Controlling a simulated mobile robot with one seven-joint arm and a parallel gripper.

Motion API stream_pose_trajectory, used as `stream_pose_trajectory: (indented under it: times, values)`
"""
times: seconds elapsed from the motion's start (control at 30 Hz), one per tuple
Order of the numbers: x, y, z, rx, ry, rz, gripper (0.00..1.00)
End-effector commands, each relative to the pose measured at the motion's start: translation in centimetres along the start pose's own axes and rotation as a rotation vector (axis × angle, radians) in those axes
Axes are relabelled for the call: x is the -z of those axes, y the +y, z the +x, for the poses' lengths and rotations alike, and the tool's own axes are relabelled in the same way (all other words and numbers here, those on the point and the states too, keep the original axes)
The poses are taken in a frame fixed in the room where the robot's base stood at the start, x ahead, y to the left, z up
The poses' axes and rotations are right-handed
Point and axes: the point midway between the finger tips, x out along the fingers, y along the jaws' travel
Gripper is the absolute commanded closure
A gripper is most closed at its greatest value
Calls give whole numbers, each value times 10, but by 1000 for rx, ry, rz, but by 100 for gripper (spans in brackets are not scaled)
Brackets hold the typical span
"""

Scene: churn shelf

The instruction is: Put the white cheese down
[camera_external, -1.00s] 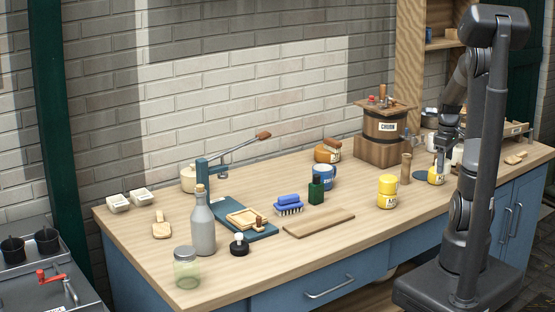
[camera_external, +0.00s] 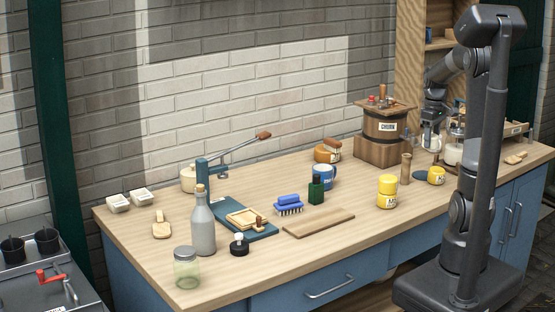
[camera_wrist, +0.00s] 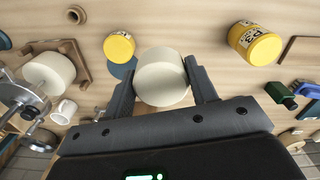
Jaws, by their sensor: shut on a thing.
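My gripper (camera_wrist: 165,92) is shut on the white cheese (camera_wrist: 160,78), a pale round block whose sides lie between the two fingers in the wrist view. In the external view my gripper (camera_external: 432,138) is just right of the churn, with the white cheese (camera_external: 430,143) small and partly hidden. In the wrist view the cheese overlaps a dark blue disc (camera_wrist: 122,68) on the table. A yellow labelled round (camera_wrist: 118,47) is beside that disc. The gap between the cheese's underside and the table cannot be judged.
The wooden churn (camera_external: 386,126) stands on a block. Stacked yellow rounds (camera_external: 387,190) are nearer the front. Another pale round (camera_wrist: 50,72) sits on a wooden board, beside metal apparatus (camera_wrist: 22,105) and a white mug (camera_wrist: 64,112). The table front by the wooden board (camera_external: 318,223) is fairly clear.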

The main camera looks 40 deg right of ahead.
Motion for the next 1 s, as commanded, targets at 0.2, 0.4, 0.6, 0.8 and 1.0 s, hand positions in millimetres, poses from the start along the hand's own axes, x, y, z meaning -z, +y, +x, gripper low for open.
stream_pose_trajectory:
  times: [0.2, 0.4, 0.6, 0.8, 1.0]
  values:
    - [91, -26, 1, 1, -1, 8, 73]
    - [145, -52, 4, 2, 1, 25, 73]
    - [175, -72, 7, 4, 1, 34, 73]
    - [172, -70, 45, 5, -2, 37, 73]
    - [172, -70, 72, 5, -1, 37, 73]
